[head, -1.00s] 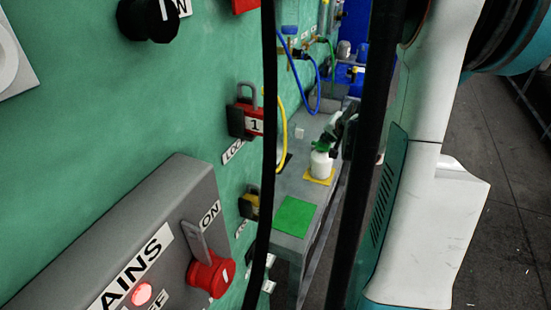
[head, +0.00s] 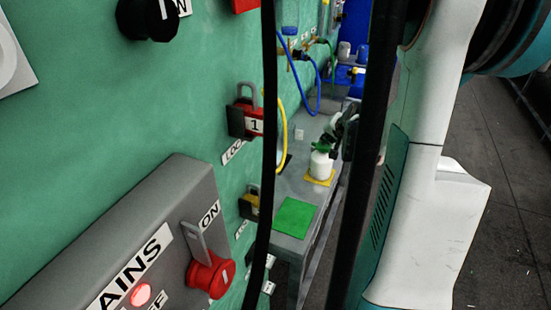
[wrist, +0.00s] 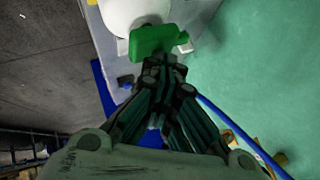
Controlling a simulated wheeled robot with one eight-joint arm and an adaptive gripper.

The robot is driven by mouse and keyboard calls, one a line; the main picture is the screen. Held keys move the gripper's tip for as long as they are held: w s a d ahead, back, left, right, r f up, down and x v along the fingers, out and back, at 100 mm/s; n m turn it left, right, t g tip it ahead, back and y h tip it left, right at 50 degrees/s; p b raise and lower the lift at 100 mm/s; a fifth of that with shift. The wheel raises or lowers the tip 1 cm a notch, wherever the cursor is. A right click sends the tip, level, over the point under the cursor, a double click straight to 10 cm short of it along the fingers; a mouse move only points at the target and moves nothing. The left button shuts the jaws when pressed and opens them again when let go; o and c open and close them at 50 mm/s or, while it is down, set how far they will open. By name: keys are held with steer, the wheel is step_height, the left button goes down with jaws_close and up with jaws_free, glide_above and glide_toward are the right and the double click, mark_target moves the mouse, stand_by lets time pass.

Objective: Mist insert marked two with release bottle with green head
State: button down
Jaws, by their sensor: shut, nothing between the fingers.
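The release bottle (head: 320,166) has a white body and a green spray head (head: 322,145). It stands upright on a small yellow pad on the grey bench. In the wrist view the white body (wrist: 122,12) is at the top edge, with the green head (wrist: 158,40) just beyond my fingertips. My gripper (wrist: 165,64) is shut and empty, right at the green head; I cannot tell whether they touch. In the head view my dark gripper (head: 338,132) is beside and behind the head, small and partly hidden. I cannot make out an insert marked two.
A green square pad (head: 295,217) lies bare on the bench (head: 285,182) nearer me. The green wall with a red lock marked 1 (head: 245,120) and a grey mains box (head: 150,240) runs along the left. Blue and yellow hoses hang behind.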

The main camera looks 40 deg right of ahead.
steer(key=shift+r, duration=0.15)
step_height(320, 180, up, 6)
steer(key=p, duration=0.4)
stand_by(0.3)
steer(key=shift+p, duration=0.3)
stand_by(1.6)
